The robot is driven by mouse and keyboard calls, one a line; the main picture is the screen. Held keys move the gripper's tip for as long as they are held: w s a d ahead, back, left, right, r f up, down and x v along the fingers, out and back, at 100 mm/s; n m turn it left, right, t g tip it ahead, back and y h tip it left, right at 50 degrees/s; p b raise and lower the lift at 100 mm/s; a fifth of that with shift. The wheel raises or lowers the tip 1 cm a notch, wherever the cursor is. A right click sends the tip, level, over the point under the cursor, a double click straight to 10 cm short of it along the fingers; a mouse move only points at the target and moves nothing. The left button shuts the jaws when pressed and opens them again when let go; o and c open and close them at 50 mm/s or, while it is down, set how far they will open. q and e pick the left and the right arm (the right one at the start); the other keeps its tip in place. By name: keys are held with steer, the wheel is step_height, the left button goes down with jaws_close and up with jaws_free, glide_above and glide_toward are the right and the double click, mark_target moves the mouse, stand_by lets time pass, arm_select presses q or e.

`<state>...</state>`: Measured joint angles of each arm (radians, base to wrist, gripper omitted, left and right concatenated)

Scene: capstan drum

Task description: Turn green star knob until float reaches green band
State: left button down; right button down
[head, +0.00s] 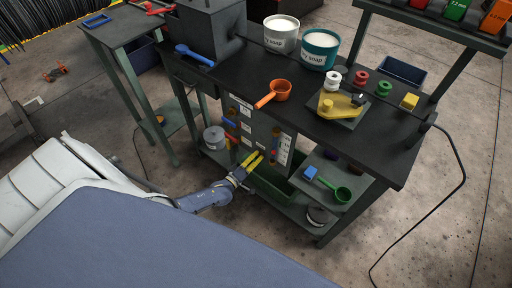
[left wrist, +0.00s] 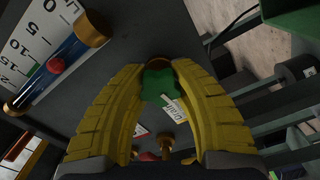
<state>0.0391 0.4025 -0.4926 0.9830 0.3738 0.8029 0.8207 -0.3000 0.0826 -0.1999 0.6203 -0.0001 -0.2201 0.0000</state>
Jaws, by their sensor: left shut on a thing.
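The green star knob (left wrist: 158,82) sits between the yellow fingers of my left gripper (left wrist: 160,66) in the left wrist view. The fingers are shut on it, and a white tag lies against it. In the head view my left gripper (head: 256,159) reaches the grey panel (head: 262,132) on the bench front; I cannot make out the knob there. My right gripper is not in view.
On the bench top (head: 250,70) are an orange ladle (head: 273,94), two soap tubs (head: 319,48) and a yellow fixture (head: 341,105). A lower shelf holds a green scoop (head: 342,194) and a blue block. A grey pot (head: 214,137) stands left of the panel.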

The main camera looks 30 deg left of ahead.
arm_select(q)
steer(key=n, duration=0.5)
steer(key=shift+a+r+n, duration=0.1)
steer(key=shift+a+n, duration=0.1)
steer(key=shift+n, duration=0.1)
steer(key=n, duration=0.4)
steer(key=shift+n, duration=0.6)
steer(key=c, duration=1.4)
jaws_free()
steer(key=shift+a, duration=0.1)
steer(key=o, duration=0.5)
steer(key=shift+d, duration=0.2)
steer(key=shift+s, duration=0.15)
steer(key=s+a, duration=0.1)
steer(key=s, duration=1)
steer(key=shift+s+a, duration=0.3)
steer(key=shift+s, duration=0.05)
